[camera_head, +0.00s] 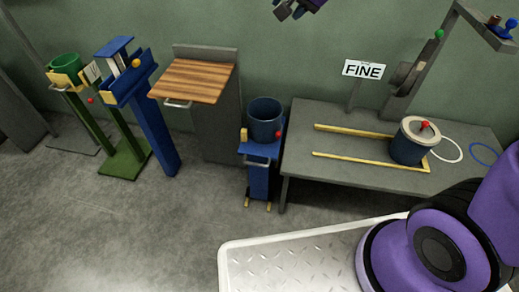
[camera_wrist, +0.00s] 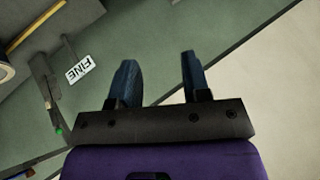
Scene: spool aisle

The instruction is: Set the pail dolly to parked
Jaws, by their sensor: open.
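A blue open pail (camera_head: 265,119) sits on a narrow blue stand (camera_head: 259,178) with small yellow feet on the floor, just left of the grey table. A red knob shows at the pail's right side and a yellow block at its left. This may be the pail dolly; no label shows. A second blue pail (camera_head: 408,149), with a pale lid and red knob, stands on the table at the right end of yellow rails (camera_head: 352,131). My gripper (camera_wrist: 157,58) is open and empty. In the head view, its end (camera_head: 290,11) shows at the top edge, apart from both pails.
The grey table (camera_head: 345,176) carries a FINE sign (camera_head: 363,69), also in the wrist view (camera_wrist: 79,69). Left are a wood-topped cabinet (camera_head: 193,80), a blue post (camera_head: 154,125) and a green stand (camera_head: 120,160). The floor in front is clear.

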